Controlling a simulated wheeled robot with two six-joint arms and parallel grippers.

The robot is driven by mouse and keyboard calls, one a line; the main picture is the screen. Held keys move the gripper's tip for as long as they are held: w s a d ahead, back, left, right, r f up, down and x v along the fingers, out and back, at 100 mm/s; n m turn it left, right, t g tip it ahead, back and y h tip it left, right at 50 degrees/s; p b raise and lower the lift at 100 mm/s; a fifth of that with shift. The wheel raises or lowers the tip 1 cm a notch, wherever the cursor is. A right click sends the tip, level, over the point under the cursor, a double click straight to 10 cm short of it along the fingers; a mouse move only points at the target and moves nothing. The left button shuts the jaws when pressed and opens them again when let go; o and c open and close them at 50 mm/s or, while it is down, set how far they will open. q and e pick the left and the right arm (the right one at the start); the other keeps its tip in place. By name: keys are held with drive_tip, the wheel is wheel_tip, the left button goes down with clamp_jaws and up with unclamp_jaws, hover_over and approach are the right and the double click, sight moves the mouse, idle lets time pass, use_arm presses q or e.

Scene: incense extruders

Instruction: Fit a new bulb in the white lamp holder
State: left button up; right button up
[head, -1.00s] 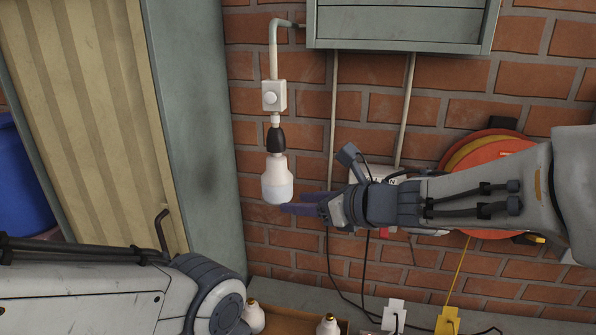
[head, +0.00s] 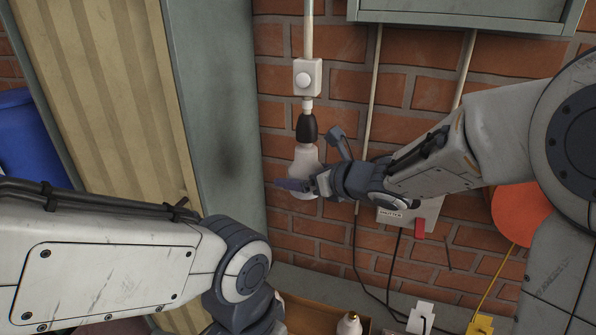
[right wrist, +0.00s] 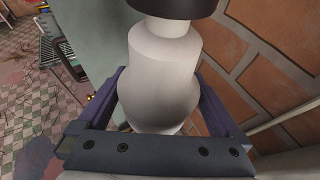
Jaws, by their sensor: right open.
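A white bulb (head: 304,160) hangs in a black socket (head: 307,127) below a white switch box (head: 307,78) on a pipe along the brick wall. My right gripper (head: 294,187) is open at the lower part of this bulb. In the right wrist view the bulb (right wrist: 160,85) stands between the two spread purple fingers, with the black socket (right wrist: 172,6) at its top. Whether a finger touches the bulb is not clear. Another bulb (head: 349,323) with a brass tip shows at the bottom edge. My left arm comes in from the left; its gripper is out of view.
A cardboard box (head: 310,316) lies at the bottom edge, partly hidden by my left arm. A grey cabinet (head: 465,12) is on the wall above right. A labelled white box (head: 392,214), cables and an orange disc (head: 520,214) are at the right. A grey-green post (head: 215,120) stands left of the bulb.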

drive_tip(key=shift+w+a+f, duration=0.2)
drive_tip(key=shift+w+a, duration=0.05)
drive_tip(key=shift+a, duration=0.05)
drive_tip(key=shift+c, duration=0.3)
drive_tip(key=c, duration=1.1)
drive_tip(key=shift+a+n+g+p, duration=0.1)
drive_tip(key=shift+n+g+p, duration=0.2)
drive_tip(key=shift+n+p, duration=0.1)
drive_tip(key=shift+s+r+n+g+y, duration=0.1)
drive_tip(key=shift+n+g+y, duration=0.2)
drive_tip(key=shift+n+y, duration=0.15)
drive_tip(key=shift+s+a+n+g+y+p, duration=0.1)
drive_tip(key=shift+n+g+y+p, duration=0.25)
drive_tip(key=shift+y, duration=0.1)
